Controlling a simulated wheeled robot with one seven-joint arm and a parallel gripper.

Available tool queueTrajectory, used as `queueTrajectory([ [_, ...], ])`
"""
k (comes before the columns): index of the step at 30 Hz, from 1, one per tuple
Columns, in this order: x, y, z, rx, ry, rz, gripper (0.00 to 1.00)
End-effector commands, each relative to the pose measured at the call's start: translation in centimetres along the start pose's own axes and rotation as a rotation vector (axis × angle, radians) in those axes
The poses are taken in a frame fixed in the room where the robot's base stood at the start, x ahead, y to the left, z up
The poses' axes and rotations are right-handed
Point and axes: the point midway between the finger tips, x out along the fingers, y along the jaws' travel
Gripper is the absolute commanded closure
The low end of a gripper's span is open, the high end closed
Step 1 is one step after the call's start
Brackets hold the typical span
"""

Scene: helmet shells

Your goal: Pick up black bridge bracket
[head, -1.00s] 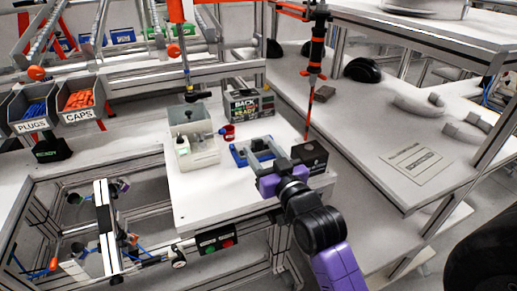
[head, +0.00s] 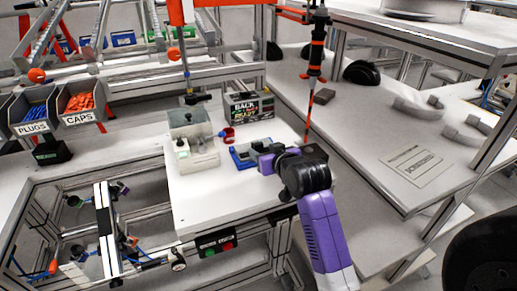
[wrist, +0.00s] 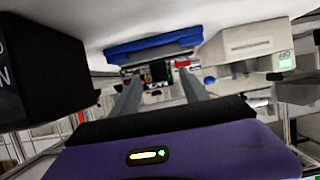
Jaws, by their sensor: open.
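A blue fixture (head: 241,158) stands on the white worktable, and it also shows ahead of my fingers in the wrist view (wrist: 150,45). A small dark part (head: 262,143) shows at the fixture; it may be the black bridge bracket, but it is too small and too covered to tell. My gripper (head: 266,158) is beside the fixture's right side, with its tips hard to see. In the wrist view my two grey fingers (wrist: 160,78) are spread apart with nothing clearly held between them. My wrist and arm hide part of the fixture's right side.
A black box (head: 316,151) stands close right of my wrist; a dark box fills the wrist view's left side (wrist: 40,75). A pale box (head: 194,150) stands left of the fixture. A red cup-like part (head: 227,133) sits behind. The table front (head: 215,205) is clear.

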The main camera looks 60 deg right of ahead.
Motion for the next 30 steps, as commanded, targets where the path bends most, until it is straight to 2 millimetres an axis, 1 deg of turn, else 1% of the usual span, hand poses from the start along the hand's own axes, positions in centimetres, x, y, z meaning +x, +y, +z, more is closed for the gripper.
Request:
queueTrajectory([
  [3, 1.7, 0.2, -0.4, 0.000, 0.000, 0.001, 0.47],
  [7, 3.3, 0.2, -0.3, 0.000, 0.001, 0.000, 0.47],
  [11, 4.0, 0.2, -0.2, 0.000, 0.000, 0.000, 0.47],
  [17, 4.0, 0.2, -0.2, 0.000, 0.001, 0.000, 0.47],
  [20, 4.0, 0.2, -0.2, 0.000, 0.001, 0.000, 0.65],
  [21, 4.0, 0.2, -0.2, 0.000, 0.001, 0.000, 0.73],
  [25, 4.0, 0.2, -0.2, 0.000, 0.001, 0.000, 0.98],
  [26, 4.0, 0.2, -0.2, 0.000, 0.001, 0.000, 1.00],
  [30, 4.0, 0.2, -0.2, 0.000, 0.002, 0.000, 1.00],
])
